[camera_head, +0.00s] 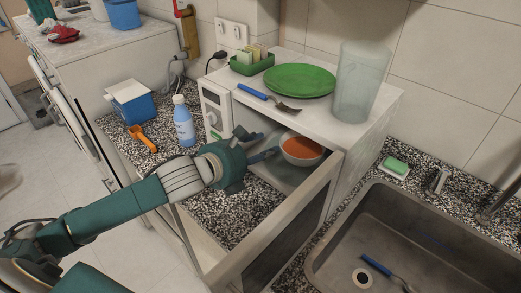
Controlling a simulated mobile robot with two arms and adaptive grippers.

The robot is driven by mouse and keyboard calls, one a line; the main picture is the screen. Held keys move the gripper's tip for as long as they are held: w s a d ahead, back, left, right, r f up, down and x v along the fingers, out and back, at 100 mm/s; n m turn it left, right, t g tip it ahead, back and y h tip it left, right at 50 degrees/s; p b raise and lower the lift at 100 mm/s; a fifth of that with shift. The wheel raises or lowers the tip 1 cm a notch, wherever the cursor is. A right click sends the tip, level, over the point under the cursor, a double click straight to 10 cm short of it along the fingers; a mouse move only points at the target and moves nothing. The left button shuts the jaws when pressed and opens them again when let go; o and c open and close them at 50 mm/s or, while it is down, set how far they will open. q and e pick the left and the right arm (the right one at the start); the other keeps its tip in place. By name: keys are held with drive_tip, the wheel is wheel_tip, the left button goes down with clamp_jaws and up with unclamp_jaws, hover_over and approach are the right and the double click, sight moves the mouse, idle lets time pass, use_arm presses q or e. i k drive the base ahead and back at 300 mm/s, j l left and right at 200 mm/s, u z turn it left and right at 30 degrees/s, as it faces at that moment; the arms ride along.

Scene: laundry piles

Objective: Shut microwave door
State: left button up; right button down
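The white microwave (347,127) stands on the speckled counter, its control panel (213,112) on the left. Its door (290,213) is wide open, hinged at the right and swung out toward me, with its free edge near the bottom of the picture. A white bowl (302,160) with orange-red contents sits inside the cavity, toward the right. My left gripper (260,143) is at the microwave opening, left of the bowl, with its fingers spread and nothing visible between them. I cannot tell whether a fingertip touches the bowl. My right gripper is out of view.
On the microwave are a green plate (300,80), a fork (268,98), a clear vase (360,82) and a green sponge holder (252,62). A blue bottle (184,127), blue box (133,105) and orange scoop (142,137) stand left. A sink (400,245) lies right of the door.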

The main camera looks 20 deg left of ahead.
sight(253, 266)
drive_tip(key=k+j, duration=0.2)
drive_tip(key=k, duration=0.3)
drive_tip(key=k+j, duration=0.15)
drive_tip(key=k, duration=0.35)
